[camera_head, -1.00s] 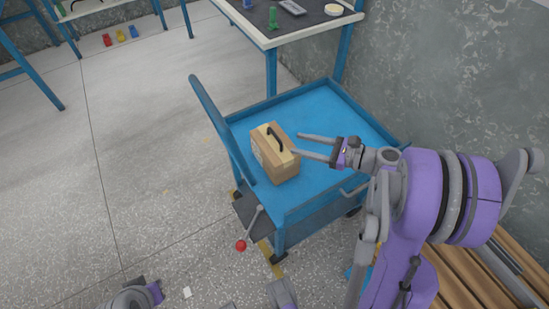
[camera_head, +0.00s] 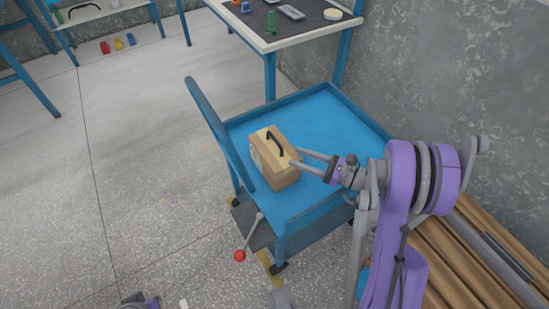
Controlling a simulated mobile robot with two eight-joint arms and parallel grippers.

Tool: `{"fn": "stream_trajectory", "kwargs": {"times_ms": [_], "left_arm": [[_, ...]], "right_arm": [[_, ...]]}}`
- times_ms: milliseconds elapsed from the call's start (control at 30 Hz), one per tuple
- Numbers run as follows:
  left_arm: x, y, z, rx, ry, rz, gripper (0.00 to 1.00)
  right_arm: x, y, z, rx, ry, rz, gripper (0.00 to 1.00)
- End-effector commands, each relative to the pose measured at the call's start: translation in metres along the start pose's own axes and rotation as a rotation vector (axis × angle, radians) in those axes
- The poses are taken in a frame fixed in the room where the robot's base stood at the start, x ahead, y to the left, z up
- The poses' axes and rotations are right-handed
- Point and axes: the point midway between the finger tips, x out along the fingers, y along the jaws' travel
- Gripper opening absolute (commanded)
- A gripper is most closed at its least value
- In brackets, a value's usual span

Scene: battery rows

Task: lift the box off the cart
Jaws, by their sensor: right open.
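The box (camera_head: 274,160) is tan cardboard with a black handle (camera_head: 275,144) on top. It stands upright on the blue cart (camera_head: 333,118), near the cart's left side by the push bar. My right gripper (camera_head: 296,158) reaches in from the right. Its two fingers are apart and empty, with the tips close to the box's right side and below the handle. I cannot tell whether a tip touches the box. At the bottom left edge a small part of my left arm shows, but its gripper is not seen.
The cart has a raised rim, a tall push bar (camera_head: 214,125) and a red-knobbed lever (camera_head: 240,255). A table (camera_head: 320,30) with small objects stands behind it. A slatted wooden surface (camera_head: 450,270) lies at lower right. The floor (camera_head: 140,170) at left is mostly clear.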

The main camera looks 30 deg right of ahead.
Motion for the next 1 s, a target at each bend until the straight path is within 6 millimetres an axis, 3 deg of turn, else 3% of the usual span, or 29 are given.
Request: {"fn": "stream_trajectory", "kwargs": {"times_ms": [200,500,567,800,1000], "left_arm": [[0.001,0.0,0.0,0.0,0.0,0.0,0.0],[0.001,0.0,0.001,0.0,0.0,0.0,0.0],[0.001,0.0,0.001,0.0,0.0,0.0,0.0],[0.001,0.0,0.0,0.0,0.0,0.0,0.0],[0.001,0.0,0.0,0.0,0.0,0.0,0.0]], "right_arm": [[0.033,0.001,0.0,0.001,0.0,0.002,0.5],[0.039,0.0,0.0,0.0,0.0,0.0,0.5],[0.039,0.0,0.0,0.0,0.0,0.0,0.43],[0.039,0.0,0.0,0.0,0.0,0.0,0.0],[0.039,0.0,0.0,0.0,0.0,0.0,0.0]]}}
